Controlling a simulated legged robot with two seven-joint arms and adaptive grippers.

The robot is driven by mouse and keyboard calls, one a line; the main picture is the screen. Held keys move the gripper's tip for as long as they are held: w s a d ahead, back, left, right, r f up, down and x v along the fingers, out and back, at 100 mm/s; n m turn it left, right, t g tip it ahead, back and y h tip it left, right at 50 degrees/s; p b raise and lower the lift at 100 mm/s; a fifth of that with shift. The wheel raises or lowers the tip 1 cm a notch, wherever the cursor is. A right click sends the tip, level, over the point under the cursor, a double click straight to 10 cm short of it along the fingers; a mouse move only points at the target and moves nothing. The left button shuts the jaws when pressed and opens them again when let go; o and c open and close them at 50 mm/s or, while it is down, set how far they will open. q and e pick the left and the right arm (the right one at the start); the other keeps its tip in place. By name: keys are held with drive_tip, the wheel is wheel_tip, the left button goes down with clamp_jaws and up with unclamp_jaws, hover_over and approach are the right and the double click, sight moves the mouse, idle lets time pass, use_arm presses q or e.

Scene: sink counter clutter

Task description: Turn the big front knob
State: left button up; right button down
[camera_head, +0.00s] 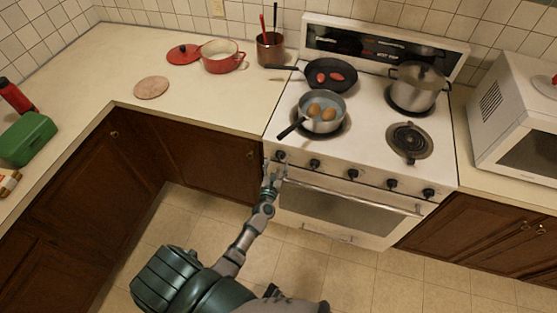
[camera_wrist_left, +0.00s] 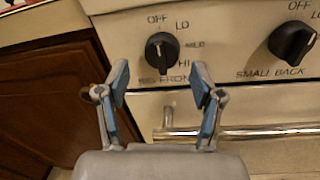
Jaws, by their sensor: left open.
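The big front knob (camera_wrist_left: 162,52) is black and round, on the white stove front, with "OFF", "LO", "MED" and "HI" printed around it and a "BIG FRONT" label partly hidden below. Its pointer line runs down towards the label. In the head view it is the leftmost knob (camera_head: 280,156). My left gripper (camera_wrist_left: 163,88) is open, its blue-padded fingers spread below and to either side of the knob, apparently not touching it. In the head view my left gripper (camera_head: 273,172) is just below that knob. My right gripper is not in view.
The small back knob (camera_wrist_left: 292,42) sits to the right. The oven handle (camera_head: 350,192) runs below the knobs. A pan with eggs (camera_head: 321,120) has its handle sticking out over the stove's front left. Wooden cabinets (camera_head: 213,158) are on the left.

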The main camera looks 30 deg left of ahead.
use_arm(q)
drive_tip(key=shift+x, duration=1.1)
drive_tip(key=shift+w+d, duration=0.15)
drive_tip(key=shift+w, duration=0.1)
drive_tip(key=c, duration=1.1)
drive_tip(key=shift+c, duration=0.2)
